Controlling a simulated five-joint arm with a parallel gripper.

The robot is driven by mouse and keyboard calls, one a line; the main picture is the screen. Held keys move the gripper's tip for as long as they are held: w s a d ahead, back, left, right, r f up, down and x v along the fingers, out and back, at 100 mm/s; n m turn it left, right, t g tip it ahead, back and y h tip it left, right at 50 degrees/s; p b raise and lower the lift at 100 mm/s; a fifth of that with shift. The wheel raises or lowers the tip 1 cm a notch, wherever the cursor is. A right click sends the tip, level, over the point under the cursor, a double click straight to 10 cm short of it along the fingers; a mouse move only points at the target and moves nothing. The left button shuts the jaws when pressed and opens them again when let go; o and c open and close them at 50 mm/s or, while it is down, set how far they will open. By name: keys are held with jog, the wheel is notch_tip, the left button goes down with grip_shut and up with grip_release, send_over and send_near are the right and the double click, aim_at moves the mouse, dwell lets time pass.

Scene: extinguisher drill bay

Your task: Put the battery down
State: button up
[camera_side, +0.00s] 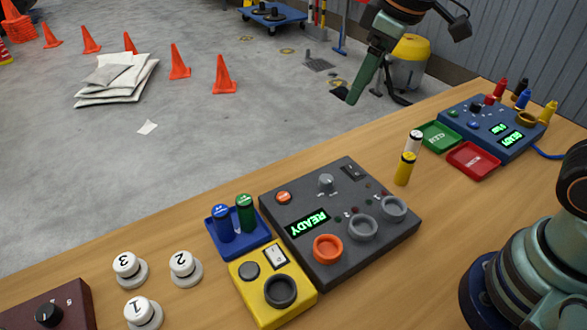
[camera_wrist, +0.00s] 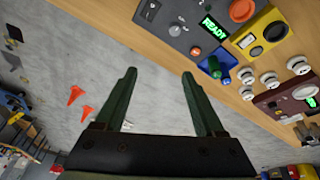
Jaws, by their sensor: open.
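My gripper (camera_side: 345,95) hangs high beyond the back edge of the table in the side view. In the wrist view its two green fingers (camera_wrist: 158,76) are spread apart with nothing between them. A blue battery-like cylinder (camera_side: 222,224) and a green one (camera_side: 245,212) stand upright in a small blue tray (camera_side: 238,250). A yellow cylinder (camera_side: 404,170) and a white one (camera_side: 414,142) stand upright on the table. I cannot tell which battery is meant.
A dark panel (camera_side: 338,260) reading READY and a yellow tester (camera_side: 262,308) stand mid-table. Green (camera_side: 440,136) and red (camera_side: 473,160) trays lie by a blue panel (camera_side: 484,108). Numbered white knobs (camera_side: 184,264) stand at left. Cones (camera_side: 224,78) stand on the open floor.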

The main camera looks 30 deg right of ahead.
jog(key=s+d+f+m+t, duration=0.1)
jog(key=s+d+m+t, duration=0.1)
jog(key=s+d+m, duration=0.3)
jog(key=s+d, duration=0.2)
jog(key=d, duration=0.1)
jog(key=shift+d+f+m+h, duration=0.15)
jog(key=shift+d+m+h, duration=0.1)
jog(key=shift+m+h, duration=0.15)
jog(key=shift+s, duration=0.1)
dwell(0.6)
